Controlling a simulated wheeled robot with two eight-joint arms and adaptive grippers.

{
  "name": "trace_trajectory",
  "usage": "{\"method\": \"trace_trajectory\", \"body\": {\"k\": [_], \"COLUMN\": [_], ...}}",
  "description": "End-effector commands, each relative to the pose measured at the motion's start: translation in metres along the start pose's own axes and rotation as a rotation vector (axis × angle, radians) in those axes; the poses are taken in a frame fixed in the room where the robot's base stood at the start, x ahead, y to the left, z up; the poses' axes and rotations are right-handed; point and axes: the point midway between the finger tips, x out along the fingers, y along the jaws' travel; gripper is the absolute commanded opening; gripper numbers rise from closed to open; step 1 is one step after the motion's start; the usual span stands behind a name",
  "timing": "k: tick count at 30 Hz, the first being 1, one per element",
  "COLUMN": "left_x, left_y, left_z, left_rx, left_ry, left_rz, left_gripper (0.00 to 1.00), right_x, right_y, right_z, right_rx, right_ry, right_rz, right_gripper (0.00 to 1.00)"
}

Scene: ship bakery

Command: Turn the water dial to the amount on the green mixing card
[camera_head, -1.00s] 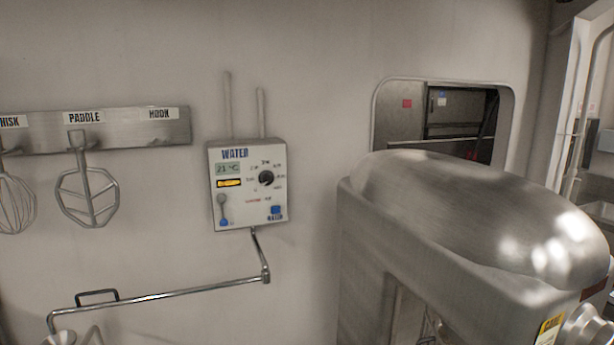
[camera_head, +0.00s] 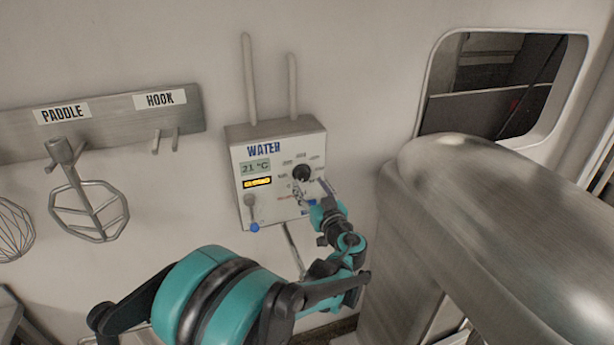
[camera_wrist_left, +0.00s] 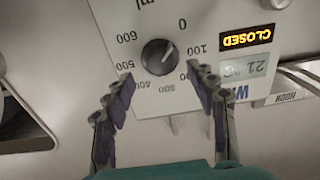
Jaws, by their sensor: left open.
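The water panel (camera_head: 233,160) is a white box on the wall with a "21 °C" display and a lit "CLOSED" sign. Its black round dial (camera_head: 301,173) also shows in the left wrist view (camera_wrist_left: 159,57), upside down, with marks from 0 to 600 ml around it. A pale line on the knob points towards the 0 and 100 side; the exact reading is unclear. My left gripper (camera_head: 312,188) is in front of the dial. In the left wrist view its open fingers (camera_wrist_left: 161,78) are either side of the knob's lower edge, apparently not gripping it. No green card shows.
A silver mixer (camera_head: 500,210) stands close on the right. A rack (camera_head: 110,118) holds a paddle (camera_head: 90,210) on the left, with an empty hook peg. A blue-tipped lever (camera_head: 251,208) is on the panel's lower left. A wall opening (camera_head: 490,85) is at the upper right.

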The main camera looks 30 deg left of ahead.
Motion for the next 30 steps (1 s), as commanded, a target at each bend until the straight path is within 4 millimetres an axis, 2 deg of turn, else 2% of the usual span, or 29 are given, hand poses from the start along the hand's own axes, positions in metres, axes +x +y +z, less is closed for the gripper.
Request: {"method": "trace_trajectory", "body": {"k": [3,7,17,18,21,24,30], "left_x": [0.020,0.034,0.040,0.040,0.040,0.040,0.040], "left_y": [-0.001,-0.001,-0.001,-0.001,-0.001,-0.001,0.000], "left_z": [0.000,0.000,0.000,0.000,0.000,0.000,0.000], "left_rx": [0.000,0.001,0.001,0.001,0.001,0.001,0.006], "left_ry": [-0.001,-0.001,-0.002,-0.002,-0.002,-0.002,-0.001], "left_rz": [-0.003,-0.001,-0.001,-0.001,-0.001,-0.001,0.000], "left_gripper": [0.57,0.57,0.57,0.54,0.28,0.06,0.06], "right_x": [0.000,0.000,0.000,0.000,0.000,0.000,0.000], "right_y": [0.000,0.000,0.000,0.000,0.000,0.000,0.000], "right_z": [0.000,0.000,0.000,0.000,0.000,0.000,0.000], "right_rx": [0.000,0.000,0.000,0.000,0.000,0.000,0.000], "right_ry": [0.000,0.000,0.000,0.000,0.000,0.000,0.000], "right_rz": [0.000,0.000,0.000,0.000,0.000,0.000,0.000], "right_gripper": [0.40,0.40,0.40,0.40,0.40,0.40,0.40]}}
